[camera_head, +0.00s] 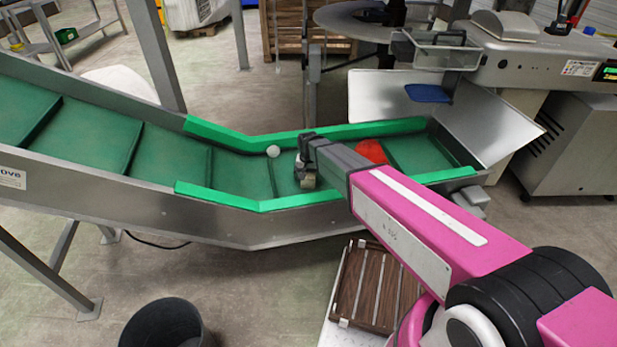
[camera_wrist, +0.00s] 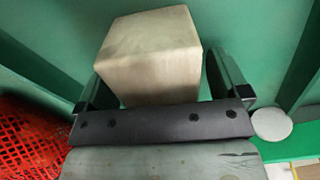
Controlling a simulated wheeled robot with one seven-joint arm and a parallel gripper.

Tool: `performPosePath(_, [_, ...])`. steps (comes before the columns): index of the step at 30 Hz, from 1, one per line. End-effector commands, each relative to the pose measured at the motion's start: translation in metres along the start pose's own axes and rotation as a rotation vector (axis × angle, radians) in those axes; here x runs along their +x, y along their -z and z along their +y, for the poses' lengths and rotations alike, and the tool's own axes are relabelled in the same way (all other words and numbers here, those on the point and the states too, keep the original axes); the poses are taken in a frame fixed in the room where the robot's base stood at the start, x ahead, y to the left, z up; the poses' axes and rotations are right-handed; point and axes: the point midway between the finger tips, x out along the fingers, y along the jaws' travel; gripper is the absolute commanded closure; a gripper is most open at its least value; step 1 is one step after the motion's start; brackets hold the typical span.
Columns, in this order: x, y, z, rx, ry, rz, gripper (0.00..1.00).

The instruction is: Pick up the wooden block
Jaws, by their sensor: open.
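The wooden block (camera_wrist: 150,52) is a pale beige cube in the wrist view. It sits between the two fingers of my gripper (camera_wrist: 155,76), over the green belt. The fingers are open, one on each side of the block; a small gap shows on the right, and contact on the left is hard to tell. In the head view my gripper (camera_head: 307,165) reaches down into the lower part of the conveyor. A small tan patch at its tip (camera_head: 308,184) looks like the block, mostly hidden by the gripper.
A red net (camera_head: 371,151) lies on the belt close to my gripper; it also shows in the wrist view (camera_wrist: 30,140). Bright green side rails (camera_head: 290,202) edge the conveyor. A dark bin (camera_head: 162,325) stands on the floor.

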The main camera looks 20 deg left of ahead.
Motion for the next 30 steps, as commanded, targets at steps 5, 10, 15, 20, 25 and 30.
performPosePath(5, [0.009,0.000,0.000,0.000,0.000,0.000,0.06])
performPosePath(10, [0.009,0.000,0.000,0.000,0.000,0.000,0.19])
performPosePath(15, [0.008,0.000,0.000,0.000,0.000,0.000,0.64])
performPosePath(20, [0.008,0.000,0.000,0.000,0.000,0.000,0.64])
performPosePath(25, [0.006,0.000,0.000,0.000,0.000,0.000,0.64])
performPosePath(30, [-0.005,0.000,0.000,0.000,0.001,0.001,0.64])
